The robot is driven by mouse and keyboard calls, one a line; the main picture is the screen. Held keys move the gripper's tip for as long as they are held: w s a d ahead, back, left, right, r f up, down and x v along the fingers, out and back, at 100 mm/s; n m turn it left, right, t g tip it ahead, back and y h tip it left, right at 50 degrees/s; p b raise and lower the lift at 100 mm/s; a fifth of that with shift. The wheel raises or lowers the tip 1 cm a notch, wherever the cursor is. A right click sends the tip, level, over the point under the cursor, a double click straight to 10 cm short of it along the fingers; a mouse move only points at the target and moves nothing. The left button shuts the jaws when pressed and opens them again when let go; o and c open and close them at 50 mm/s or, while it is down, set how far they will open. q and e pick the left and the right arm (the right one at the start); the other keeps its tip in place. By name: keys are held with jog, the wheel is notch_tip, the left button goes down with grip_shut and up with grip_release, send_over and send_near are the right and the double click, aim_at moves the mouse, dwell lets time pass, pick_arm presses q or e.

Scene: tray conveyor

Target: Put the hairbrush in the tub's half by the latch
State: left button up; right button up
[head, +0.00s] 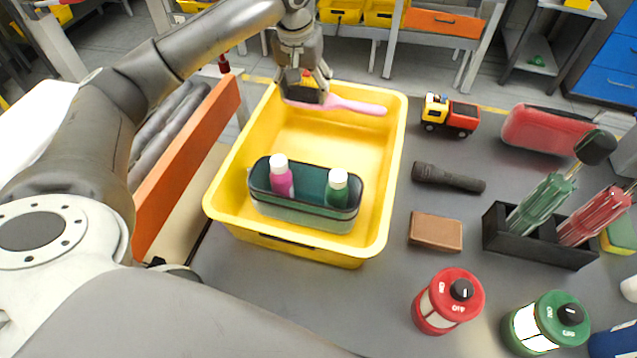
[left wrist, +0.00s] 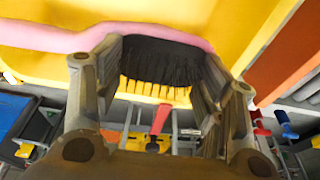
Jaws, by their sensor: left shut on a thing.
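The pink hairbrush (head: 355,105) with a dark bristle head is over the far end of the yellow tub (head: 228,185) in the head view. My left gripper (head: 308,88) is shut on its head end, and the handle points right. In the left wrist view the hairbrush's pink handle (left wrist: 45,37) runs left from between the fingers (left wrist: 163,60), bristles showing. The tub's near half holds a dark green caddy (head: 300,213) with a pink bottle (head: 282,182) and a green bottle (head: 336,190). The far half's floor looks bare. I cannot make out the latch for sure. My right gripper is not in view.
Right of the tub lie a toy truck (head: 450,115), a black flashlight (head: 447,178), a brown block (head: 435,231) and a red case (head: 545,130). A black holder (head: 535,240) with screwdrivers and red and green lanterns stand nearer. An orange panel (head: 187,160) rises left.

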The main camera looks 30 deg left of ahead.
pick_arm(q)
send_near(308, 136)
jog(key=x, duration=0.5)
jog(key=shift+f, duration=0.15)
jog(key=o, duration=1)
jog(key=shift+f, duration=0.1)
jog(key=v, duration=1.2)
